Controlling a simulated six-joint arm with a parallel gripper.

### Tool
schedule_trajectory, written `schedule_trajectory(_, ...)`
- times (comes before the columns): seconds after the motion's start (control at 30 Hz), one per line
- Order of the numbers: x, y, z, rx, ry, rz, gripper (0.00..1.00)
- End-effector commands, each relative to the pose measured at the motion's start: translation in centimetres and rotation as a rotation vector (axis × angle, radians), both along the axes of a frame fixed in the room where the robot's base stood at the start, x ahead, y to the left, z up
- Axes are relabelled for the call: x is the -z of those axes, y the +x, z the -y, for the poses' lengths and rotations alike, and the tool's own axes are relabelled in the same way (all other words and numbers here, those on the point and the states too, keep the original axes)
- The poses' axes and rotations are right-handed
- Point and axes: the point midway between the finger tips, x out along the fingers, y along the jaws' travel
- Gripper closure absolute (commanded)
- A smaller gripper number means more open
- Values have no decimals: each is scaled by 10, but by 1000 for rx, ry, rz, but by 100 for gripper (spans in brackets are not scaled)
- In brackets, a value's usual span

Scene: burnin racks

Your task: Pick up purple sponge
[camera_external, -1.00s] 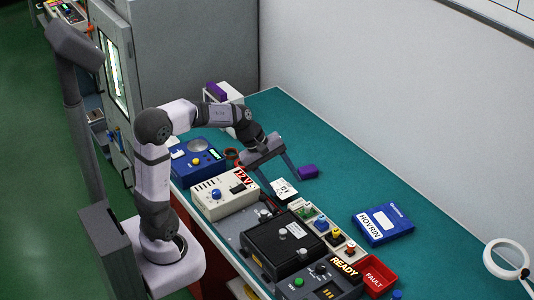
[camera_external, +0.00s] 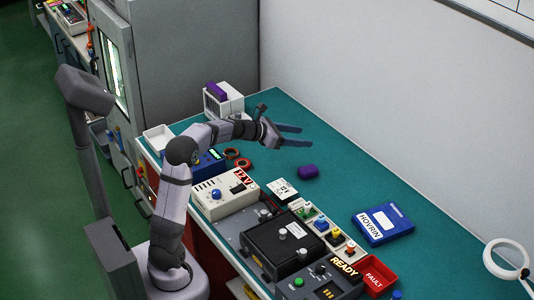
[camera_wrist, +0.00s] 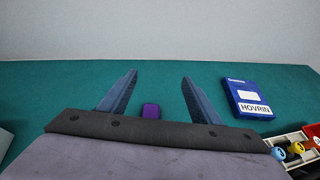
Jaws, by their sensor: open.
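A purple sponge (camera_external: 308,172) lies on the green bench top, to the right of the cream 12 V unit. It also shows in the wrist view (camera_wrist: 151,110), between my two fingers and partly hidden by the dark gripper body. My gripper (camera_external: 302,136) is open and empty. It is raised above the bench, with its fingers pointing toward the back wall, above and behind the sponge in the external view. The fingers do not touch the sponge. A second purple block (camera_external: 215,91) sits on top of a white box at the back.
A blue HOVRIN box (camera_external: 383,224) lies to the right. The 12 V unit (camera_external: 225,194), a black box (camera_external: 282,245) and a red FAULT bin (camera_external: 377,274) line the front. A white box (camera_external: 222,106) stands at the back. The bench around the sponge is clear.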

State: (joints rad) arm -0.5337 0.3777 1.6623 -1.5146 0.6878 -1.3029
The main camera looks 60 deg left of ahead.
Motion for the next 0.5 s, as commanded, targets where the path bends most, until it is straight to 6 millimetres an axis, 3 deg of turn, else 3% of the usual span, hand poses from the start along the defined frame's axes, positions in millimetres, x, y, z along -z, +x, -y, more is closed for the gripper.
schedule_trajectory(0.33,99,-1,1,2,-4,-9,42)
schedule_trajectory(0.5,130,0,1,2,1,-3,42)
